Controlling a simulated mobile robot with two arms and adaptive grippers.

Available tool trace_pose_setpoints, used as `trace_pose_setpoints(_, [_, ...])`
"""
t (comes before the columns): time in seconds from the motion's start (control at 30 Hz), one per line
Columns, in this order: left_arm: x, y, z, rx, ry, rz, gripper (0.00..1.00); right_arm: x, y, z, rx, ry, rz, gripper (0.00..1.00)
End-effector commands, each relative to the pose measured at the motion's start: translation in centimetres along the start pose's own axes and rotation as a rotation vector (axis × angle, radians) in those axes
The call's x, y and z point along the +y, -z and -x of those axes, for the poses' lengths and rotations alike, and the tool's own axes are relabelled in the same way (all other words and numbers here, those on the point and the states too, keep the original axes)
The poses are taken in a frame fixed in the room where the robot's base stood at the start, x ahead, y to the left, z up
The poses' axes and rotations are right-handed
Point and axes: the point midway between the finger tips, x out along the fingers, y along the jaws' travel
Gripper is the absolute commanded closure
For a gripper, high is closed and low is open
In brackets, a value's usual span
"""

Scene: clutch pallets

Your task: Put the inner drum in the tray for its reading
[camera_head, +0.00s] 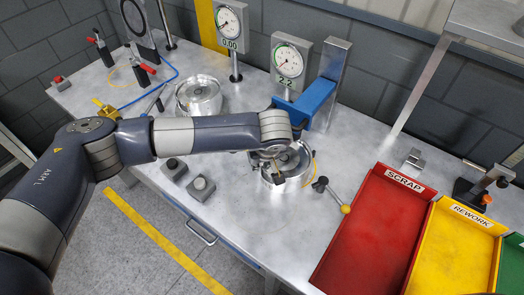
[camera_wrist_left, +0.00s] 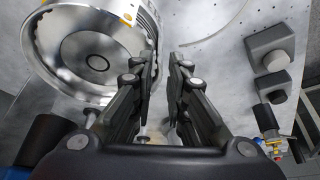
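A round metal drum (camera_head: 298,160) stands under the blue-armed gauge station in the head view, partly hidden by my left gripper (camera_head: 274,168). The gauge (camera_head: 289,62) above it reads 2.2. In the left wrist view a large drum (camera_wrist_left: 50,45) with a recessed face lies left of the fingers. A second metal drum (camera_head: 198,92) stands farther left. The red SCRAP tray (camera_head: 365,235), yellow REWORK tray (camera_head: 455,245) and a green tray (camera_head: 513,262) look empty.
Another gauge (camera_head: 229,22) reads 0.00. A lever with a yellow knob (camera_head: 345,209) sits between the drum and the SCRAP tray. Clamps and a blue hose (camera_head: 150,82) are at the left.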

Motion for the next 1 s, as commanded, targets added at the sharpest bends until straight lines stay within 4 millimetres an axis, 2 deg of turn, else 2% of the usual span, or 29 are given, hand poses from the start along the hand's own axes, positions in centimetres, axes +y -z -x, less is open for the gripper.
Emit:
trace_pose_setpoints(0.17, [-0.02,-0.02,-0.95,0.000,0.001,-0.001,0.85,-0.01,0.04,0.40,0.000,0.000,0.000,1.00])
trace_pose_setpoints(0.43, [-0.01,-0.04,-1.08,0.001,0.000,-0.001,0.85,-0.02,0.04,0.35,0.000,0.000,0.000,1.00])
trace_pose_setpoints(0.47, [-0.01,-0.03,-1.07,0.001,0.000,-0.001,0.90,-0.02,0.04,0.35,0.000,0.000,0.000,1.00])
trace_pose_setpoints(0.5, [-0.02,-0.03,-1.06,0.001,0.000,-0.001,0.99,-0.02,0.04,0.35,0.000,0.000,0.000,1.00])
trace_pose_setpoints(0.53, [-0.02,-0.04,-1.06,0.000,0.000,-0.001,1.00,-0.03,0.04,0.35,0.000,0.000,0.000,1.00])
trace_pose_setpoints(1.0, [-0.01,0.02,-1.11,0.000,0.000,0.000,1.00,-0.03,0.04,0.13,0.001,0.000,0.000,1.00])
